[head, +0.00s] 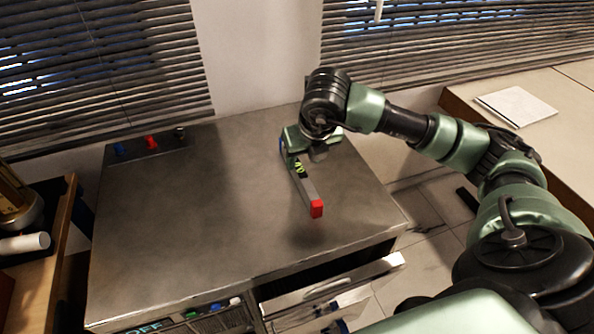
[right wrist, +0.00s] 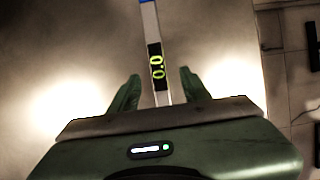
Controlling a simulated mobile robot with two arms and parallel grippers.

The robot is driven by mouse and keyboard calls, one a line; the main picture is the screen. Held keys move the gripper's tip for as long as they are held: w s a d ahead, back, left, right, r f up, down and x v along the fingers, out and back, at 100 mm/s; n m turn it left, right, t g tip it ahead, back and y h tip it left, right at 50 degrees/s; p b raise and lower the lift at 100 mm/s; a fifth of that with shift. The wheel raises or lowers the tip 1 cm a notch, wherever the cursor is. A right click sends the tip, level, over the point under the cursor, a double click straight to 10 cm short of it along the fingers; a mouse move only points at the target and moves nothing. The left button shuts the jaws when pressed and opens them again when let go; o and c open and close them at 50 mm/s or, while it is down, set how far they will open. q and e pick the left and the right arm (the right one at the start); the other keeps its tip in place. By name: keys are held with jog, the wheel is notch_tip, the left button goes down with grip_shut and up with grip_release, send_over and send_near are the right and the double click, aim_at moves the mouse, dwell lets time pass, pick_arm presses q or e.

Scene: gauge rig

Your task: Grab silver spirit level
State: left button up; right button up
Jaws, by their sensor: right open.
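The silver spirit level (head: 307,190) is a slim bar with a red end cap toward the front of the metal worktop and a blue cap at its far end. In the right wrist view the level (right wrist: 155,35) runs between my fingers, with a green "0.0" on its dark display; its near end is hidden behind the hand. A soft shadow lies below the red end. My right gripper (right wrist: 159,83) is open, one finger on each side of the bar. In the head view my right gripper (head: 300,155) is over the level's far half. My left gripper is out of view.
Blue, red and black knobs sit on a dark strip (head: 150,154) at the worktop's back left. A drawer (head: 345,292) stands open at the front right. The worktop (head: 190,230) is clear left of the level. Paper (head: 517,105) lies on the right bench.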

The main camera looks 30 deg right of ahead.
aim_at(299, 168)
jog(key=p+x, duration=0.1)
jog(key=x, duration=0.6)
jog(key=shift+w+a+r+p, duration=0.1)
jog(key=shift+a+p, duration=0.05)
jog(key=shift+p, duration=0.2)
grip_shut()
